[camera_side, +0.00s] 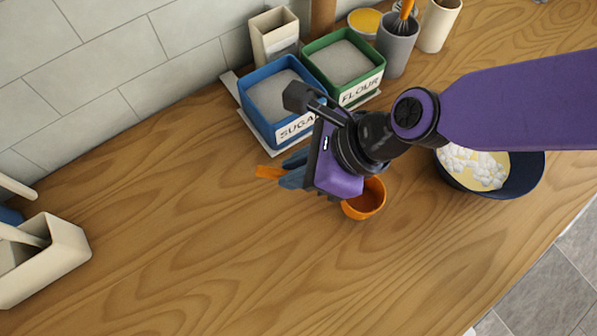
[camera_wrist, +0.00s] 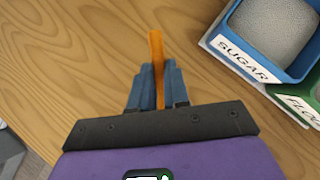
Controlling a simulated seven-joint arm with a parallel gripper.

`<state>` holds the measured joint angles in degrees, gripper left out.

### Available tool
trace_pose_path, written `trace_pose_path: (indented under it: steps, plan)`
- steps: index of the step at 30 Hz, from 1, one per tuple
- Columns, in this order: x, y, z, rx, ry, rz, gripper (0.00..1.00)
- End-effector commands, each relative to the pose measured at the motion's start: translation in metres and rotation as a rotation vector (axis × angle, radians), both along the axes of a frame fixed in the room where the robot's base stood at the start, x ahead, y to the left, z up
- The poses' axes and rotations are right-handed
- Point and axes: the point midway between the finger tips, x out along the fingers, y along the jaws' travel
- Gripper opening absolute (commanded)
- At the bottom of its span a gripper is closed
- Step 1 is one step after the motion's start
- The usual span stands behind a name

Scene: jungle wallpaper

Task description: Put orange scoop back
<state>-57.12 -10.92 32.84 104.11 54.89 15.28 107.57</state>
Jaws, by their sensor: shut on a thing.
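The orange scoop (camera_side: 366,201) is held low over the wooden counter, in front of the sugar box. Its bowl shows to the right of my gripper (camera_side: 290,173) and its handle tip sticks out to the left. In the wrist view the orange handle (camera_wrist: 156,55) runs between the two blue fingers of my gripper (camera_wrist: 157,85), which are shut on it. The bowl is hidden in the wrist view. I cannot tell whether the scoop touches the counter.
A blue SUGAR box (camera_side: 262,108) and a green FLOUR box (camera_side: 345,58) stand on a white tray by the wall. A dark blue bowl (camera_side: 530,175) with pale contents is at right. Cream containers (camera_side: 48,265) stand at far left. The counter's front left is clear.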

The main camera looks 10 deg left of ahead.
Motion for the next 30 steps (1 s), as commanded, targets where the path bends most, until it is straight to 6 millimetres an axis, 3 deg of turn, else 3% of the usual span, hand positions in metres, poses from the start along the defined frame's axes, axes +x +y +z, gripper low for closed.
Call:
trace_pose_path:
  steps: [9,22,23,25,30]
  plan:
    - [0.0,-0.001,-0.026,-0.002,0.0,0.0,0.0]
    - [0.0,-0.001,-0.03,-0.002,0.001,-0.001,0.0]
    - [0.0,-0.001,-0.031,-0.002,0.001,-0.001,0.19]
    - [0.0,-0.001,-0.03,-0.002,0.0,0.0,0.41]
    - [0.0,-0.001,-0.03,-0.002,0.0,0.0,0.41]
